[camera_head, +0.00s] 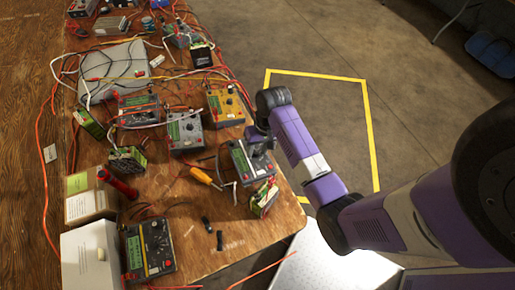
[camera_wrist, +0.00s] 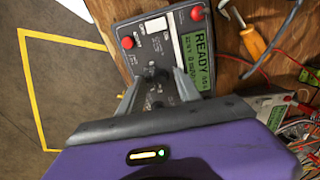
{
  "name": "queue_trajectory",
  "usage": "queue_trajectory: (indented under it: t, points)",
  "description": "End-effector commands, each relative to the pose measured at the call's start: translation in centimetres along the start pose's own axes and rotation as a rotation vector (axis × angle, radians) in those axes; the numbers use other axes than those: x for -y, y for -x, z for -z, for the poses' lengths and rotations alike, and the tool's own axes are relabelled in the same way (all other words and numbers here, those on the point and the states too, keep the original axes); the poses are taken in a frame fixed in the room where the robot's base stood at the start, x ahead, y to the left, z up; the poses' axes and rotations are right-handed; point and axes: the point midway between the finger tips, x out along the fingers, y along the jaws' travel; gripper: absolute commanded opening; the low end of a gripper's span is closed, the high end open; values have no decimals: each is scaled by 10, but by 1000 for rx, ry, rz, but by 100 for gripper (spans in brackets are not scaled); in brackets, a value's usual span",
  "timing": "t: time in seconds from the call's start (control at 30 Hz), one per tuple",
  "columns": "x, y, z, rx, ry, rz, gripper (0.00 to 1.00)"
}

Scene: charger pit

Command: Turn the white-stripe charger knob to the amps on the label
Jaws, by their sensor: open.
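A dark grey charger (camera_wrist: 140,50) with a white stripe (camera_wrist: 175,45) beside its green display (camera_wrist: 199,60) lies under my gripper in the wrist view. The display reads READY, with smaller lines I cannot read surely. The same charger shows at the table's right edge in the head view (camera_head: 243,163). Its black knob (camera_wrist: 156,74) sits between the two fingertips of my gripper (camera_wrist: 158,78), which is open. I cannot tell whether the fingers touch the knob. In the head view my gripper (camera_head: 260,140) partly covers the charger. The knob's pointer is unclear.
A green-labelled battery (camera_head: 263,200) stands just in front of the charger. Other chargers, one yellow (camera_head: 226,104) and one grey (camera_head: 185,131), stand nearby among loose cables. An orange screwdriver (camera_wrist: 252,41) lies close by. Open floor lies right of the table.

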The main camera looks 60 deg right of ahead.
Motion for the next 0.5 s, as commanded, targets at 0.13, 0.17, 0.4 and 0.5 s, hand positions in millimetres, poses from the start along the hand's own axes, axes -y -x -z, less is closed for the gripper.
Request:
queue_trajectory:
  t: [0.13,0.17,0.4,0.5]
  points:
    - [0,0,0,0,0,0,33]
    - [0,0,0,0,0,0,28]
    - [0,0,0,0,0,0,0]
    - [0,0,0,0,-2,0,0]
